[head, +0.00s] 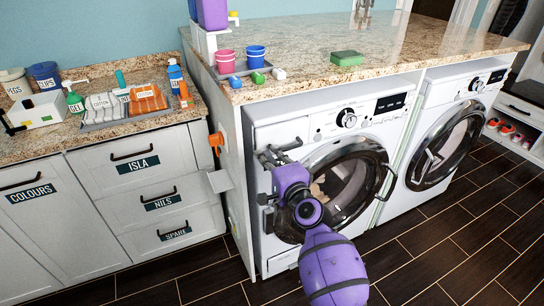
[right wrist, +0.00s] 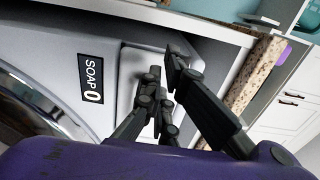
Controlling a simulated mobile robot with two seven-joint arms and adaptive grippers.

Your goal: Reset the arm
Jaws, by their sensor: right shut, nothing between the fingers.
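My right arm is purple and reaches up from the bottom of the head view. My right gripper (head: 276,154) is dark grey, shut and empty. It is at the upper left of the left washing machine (head: 322,124), close to its front. I cannot tell whether the fingertips touch the panel. My left gripper is not in view.
A second front loader (head: 462,106) stands to the right. The granite counter (head: 420,38) above holds pink and blue cups and a green sponge (head: 346,58). Labelled drawers (head: 150,180) stand at the left. The dark tiled floor (head: 450,240) in front is clear.

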